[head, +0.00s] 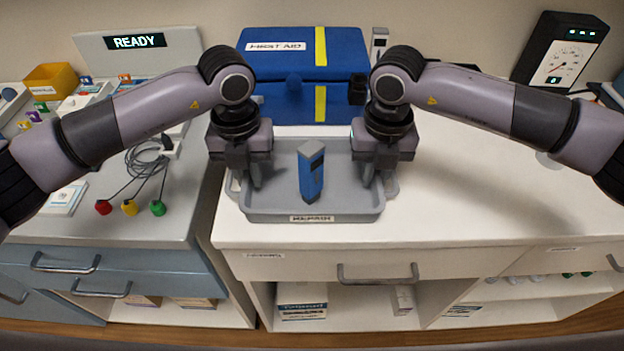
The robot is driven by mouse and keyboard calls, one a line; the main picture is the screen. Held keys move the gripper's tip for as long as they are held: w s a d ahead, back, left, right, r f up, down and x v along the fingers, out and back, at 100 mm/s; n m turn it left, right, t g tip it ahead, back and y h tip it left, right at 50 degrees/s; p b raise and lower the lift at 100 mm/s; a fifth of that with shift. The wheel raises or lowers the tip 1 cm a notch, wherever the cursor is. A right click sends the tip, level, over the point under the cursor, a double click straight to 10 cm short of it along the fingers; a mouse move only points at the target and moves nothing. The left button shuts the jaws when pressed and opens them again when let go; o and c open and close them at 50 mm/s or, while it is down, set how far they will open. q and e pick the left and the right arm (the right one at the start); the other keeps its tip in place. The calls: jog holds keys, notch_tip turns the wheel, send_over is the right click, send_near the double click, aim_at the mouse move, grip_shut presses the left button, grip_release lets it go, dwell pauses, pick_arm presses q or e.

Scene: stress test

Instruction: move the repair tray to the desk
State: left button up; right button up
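The grey repair tray (275,205) lies flat on the white counter, its front label blurred. A blue and grey device (311,172) stands in it. My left gripper (248,182) points down at the tray's left end and my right gripper (377,180) at its right end. A finger of each shows inside the tray. Parts of the side handles show beside the grippers, but whether the fingers close on them is hidden. A blue-grey bench (105,232) stands to the left and the white counter (480,205) to the right; which one is the desk is not marked.
A blue first aid case (303,50) stands behind the tray. A black meter (560,52) is at the back right. The white counter right of the tray is mostly clear.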

pick_arm(q)
grip_shut()
pick_arm(e)
grip_shut()
pick_arm(q)
jog(key=shift+r, duration=0.15)
pick_arm(e)
jog(key=shift+r, duration=0.15)
